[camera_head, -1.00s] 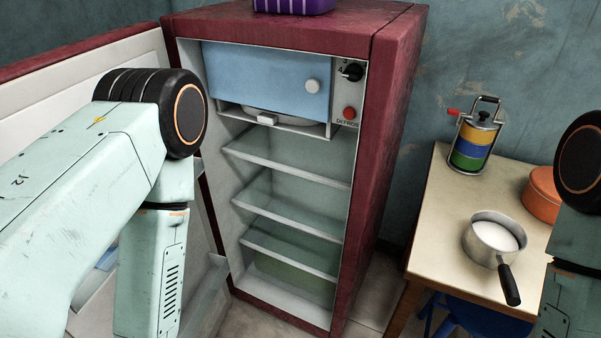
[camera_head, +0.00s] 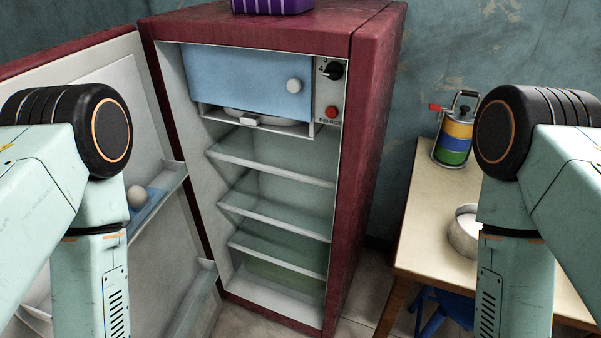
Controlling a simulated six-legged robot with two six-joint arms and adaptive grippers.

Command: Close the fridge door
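The dark red fridge (camera_head: 362,150) stands in the middle with its front open, showing several empty-looking shelves and a blue freezer flap (camera_head: 245,80) at the top. Its door (camera_head: 95,72) is swung wide open to the left, with its white inner side and door shelves facing me. A round pale item (camera_head: 137,196) sits on a door shelf. My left arm is in front of the door and hides part of it. My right arm is at the right, in front of the table. Both grippers are outside the view, below the picture.
A wooden table (camera_head: 416,215) stands right of the fridge. On it are a striped blue, yellow and green canister (camera_head: 454,139) and a saucepan (camera_head: 462,238), partly hidden by my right arm. A blue stool (camera_head: 447,308) is under the table. A purple crate (camera_head: 272,5) is on the fridge.

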